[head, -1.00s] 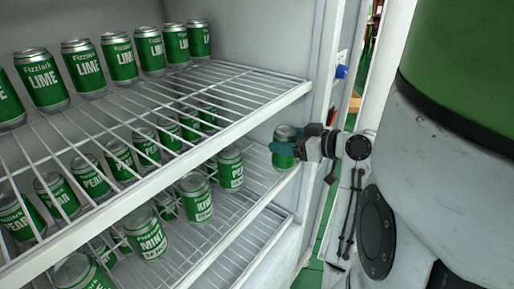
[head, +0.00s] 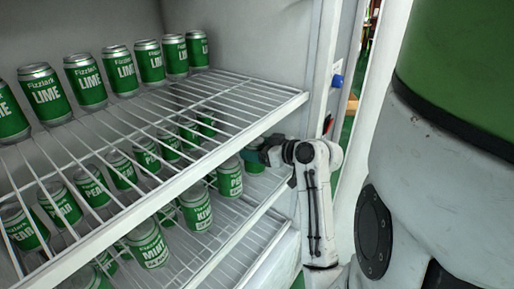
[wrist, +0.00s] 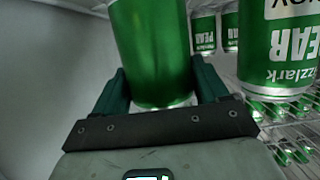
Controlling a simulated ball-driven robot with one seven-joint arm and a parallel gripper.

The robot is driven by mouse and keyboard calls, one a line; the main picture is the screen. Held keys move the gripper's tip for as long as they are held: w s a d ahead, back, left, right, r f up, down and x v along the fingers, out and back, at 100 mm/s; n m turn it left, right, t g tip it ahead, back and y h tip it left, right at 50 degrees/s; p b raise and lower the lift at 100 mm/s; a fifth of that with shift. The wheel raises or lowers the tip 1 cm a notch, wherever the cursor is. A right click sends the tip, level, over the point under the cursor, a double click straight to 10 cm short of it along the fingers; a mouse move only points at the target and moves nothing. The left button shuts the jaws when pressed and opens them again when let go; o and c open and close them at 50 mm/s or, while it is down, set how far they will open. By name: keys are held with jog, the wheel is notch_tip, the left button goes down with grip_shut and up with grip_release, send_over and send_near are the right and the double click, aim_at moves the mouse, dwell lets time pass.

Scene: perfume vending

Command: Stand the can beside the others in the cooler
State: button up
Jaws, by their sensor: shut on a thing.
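My gripper (head: 265,154) is shut on a green can (wrist: 155,50), with one dark green finger on each side of it in the wrist view. In the head view the held can (head: 254,166) is partly hidden by my gripper and a shelf. It is inside the cooler, at the right end of the middle shelf (head: 240,212), right of a PEAR can (head: 229,179). The PEAR can also shows close by at the right of the wrist view (wrist: 280,50). I cannot tell whether the held can touches the shelf.
The top wire shelf (head: 150,130) overhangs my gripper and bears LIME cans (head: 88,82). The cooler's right side wall (head: 300,70) is close to my arm.

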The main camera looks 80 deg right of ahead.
jog(key=shift+f, duration=0.15)
jog(key=o, duration=1.5)
jog(key=shift+c, duration=0.2)
jog(key=shift+r, duration=0.2)
jog(key=b+v, duration=0.1)
jog(key=v, duration=1.1)
